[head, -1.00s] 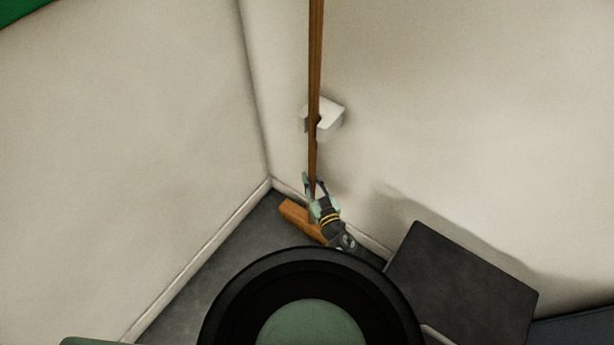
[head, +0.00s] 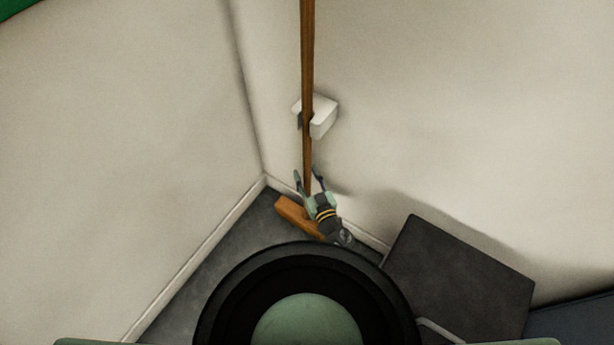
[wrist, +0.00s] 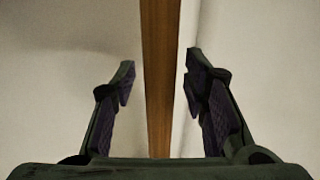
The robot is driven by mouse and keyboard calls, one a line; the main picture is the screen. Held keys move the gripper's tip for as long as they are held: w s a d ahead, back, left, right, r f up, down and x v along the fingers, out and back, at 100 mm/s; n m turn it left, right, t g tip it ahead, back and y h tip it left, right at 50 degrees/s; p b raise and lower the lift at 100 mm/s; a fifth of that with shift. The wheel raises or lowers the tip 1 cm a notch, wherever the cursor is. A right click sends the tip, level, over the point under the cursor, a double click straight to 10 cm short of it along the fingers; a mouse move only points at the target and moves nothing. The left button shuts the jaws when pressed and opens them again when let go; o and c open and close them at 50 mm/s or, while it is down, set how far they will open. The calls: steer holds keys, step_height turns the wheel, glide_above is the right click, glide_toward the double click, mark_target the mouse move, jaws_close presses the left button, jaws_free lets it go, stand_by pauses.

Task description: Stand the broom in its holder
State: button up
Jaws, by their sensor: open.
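The broom stands upright in the corner, its long wooden handle (head: 308,60) running up past the white wall holder (head: 323,115). The handle lies at the holder's left front; I cannot tell whether it is seated in it. The wooden broom head (head: 294,215) is low by the floor, partly hidden behind my gripper. My gripper (head: 308,174) is open below the holder, with its fingers on either side of the handle. In the wrist view the handle (wrist: 160,80) passes between the open fingers (wrist: 160,82), with a gap on both sides.
Two pale walls meet in the corner behind the broom, with a white baseboard (head: 200,255). A dark box-like piece (head: 460,280) stands at the right near the wall. Grey floor (head: 225,250) shows at the left.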

steer(key=shift+s+r, duration=0.1)
steer(key=shift+r, duration=0.05)
steer(key=p+v, duration=0.3)
steer(key=v, duration=0.3)
steer(key=shift+s+d, duration=0.1)
steer(key=shift+s, duration=0.05)
steer(key=shift+s+d, duration=0.2)
steer(key=shift+s, duration=0.25)
